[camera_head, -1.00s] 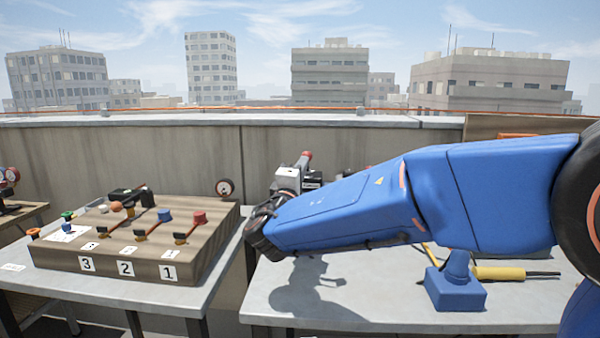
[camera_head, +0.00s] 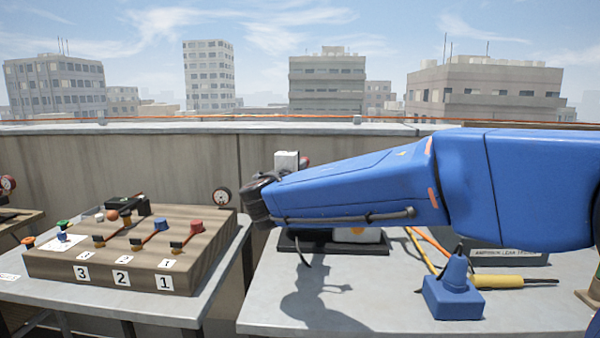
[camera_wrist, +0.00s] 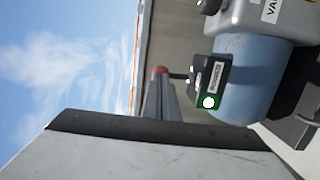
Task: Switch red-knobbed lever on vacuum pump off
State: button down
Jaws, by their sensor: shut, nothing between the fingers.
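The vacuum pump shows in the wrist view as a blue cylinder (camera_wrist: 248,82) with a grey end. On its side is a dark switch box (camera_wrist: 208,82) with a green plate. A thin dark lever with a red knob (camera_wrist: 160,70) sticks out from this box, towards the sky side. My gripper (camera_wrist: 160,82) is shut and empty, its grey fingers pointing at the red knob; I cannot tell whether they touch it. In the head view my arm hides most of the pump; its black base (camera_head: 375,247) shows below, and a bit of red (camera_head: 305,161) shows above.
A wooden board (camera_head: 205,255) with several coloured levers, numbered 1 to 3, stands on the left table. A blue block-shaped device (camera_head: 453,297), a yellow-handled tool (camera_head: 497,281) and cables lie right of the pump. A parapet wall (camera_head: 150,165) runs behind. The table's front is clear.

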jog(key=shift+w+d+r+n+g+y, duration=0.1)
jog(key=shift+w+r+g, duration=0.35)
jog(key=shift+g, duration=0.3)
jog(key=shift+w+a+r+n+g+y, duration=0.1)
jog(key=shift+w+r+g, duration=0.1)
jog(key=shift+w+g, duration=0.4)
jog(key=shift+w+d+r+n+g+y, duration=0.1)
jog(key=shift+w+r+g, duration=0.3)
jog(key=shift+g, duration=0.45)
jog(key=shift+w+r, duration=0.2)
jog(key=shift+w, duration=0.8)
